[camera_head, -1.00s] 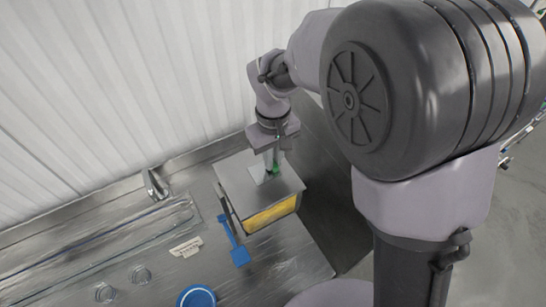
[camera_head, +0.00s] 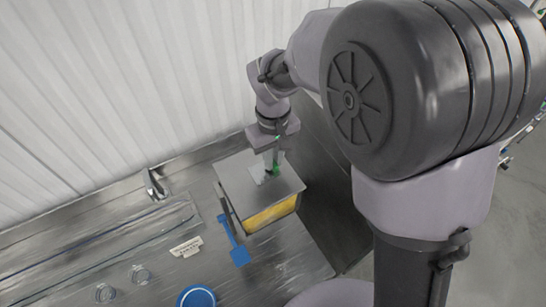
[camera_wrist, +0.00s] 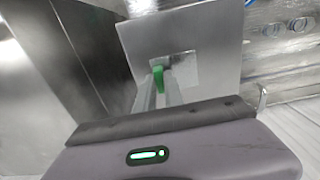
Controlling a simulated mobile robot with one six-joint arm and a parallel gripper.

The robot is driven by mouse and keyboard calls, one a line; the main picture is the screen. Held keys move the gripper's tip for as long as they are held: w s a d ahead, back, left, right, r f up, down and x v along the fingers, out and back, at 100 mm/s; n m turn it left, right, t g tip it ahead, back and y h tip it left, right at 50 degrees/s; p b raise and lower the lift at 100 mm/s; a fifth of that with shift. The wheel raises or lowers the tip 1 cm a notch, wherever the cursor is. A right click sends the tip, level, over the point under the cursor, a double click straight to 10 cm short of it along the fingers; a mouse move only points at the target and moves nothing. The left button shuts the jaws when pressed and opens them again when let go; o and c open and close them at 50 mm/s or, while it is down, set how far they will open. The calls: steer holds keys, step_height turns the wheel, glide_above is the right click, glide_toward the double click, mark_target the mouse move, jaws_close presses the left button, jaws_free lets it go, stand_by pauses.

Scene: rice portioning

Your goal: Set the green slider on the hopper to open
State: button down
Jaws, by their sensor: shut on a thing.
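The hopper (camera_head: 232,180) is a metal box with a flat grey top and a yellow front, standing on the steel counter. Its top also shows in the wrist view (camera_wrist: 215,35). The green slider (camera_wrist: 158,75) stands up at a paler plate on the hopper top; a bit of green also shows in the head view (camera_head: 276,170). My gripper (camera_wrist: 160,82) points down at the hopper top, with its fingers shut on the green slider. The fingers partly hide the slider and its slot, so I cannot tell its exact position.
A blue scoop-like tool (camera_head: 238,252) lies beside the hopper. A white label (camera_head: 186,247), clear round cups (camera_head: 138,274) and a blue round lid (camera_head: 196,297) are on the counter (camera_head: 290,255). A corrugated wall (camera_head: 110,90) rises behind.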

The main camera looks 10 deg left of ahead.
mark_target(257, 174)
steer(key=s+a, duration=0.1)
steer(key=s+a+b, duration=0.1)
steer(key=a, duration=0.1)
steer(key=shift+s+a, duration=0.25)
steer(key=shift+d, duration=0.15)
steer(key=c, duration=1.4)
jaws_free()
steer(key=shift+a, duration=0.2)
steer(key=shift+c, duration=0.2)
steer(key=shift+a, duration=0.15)
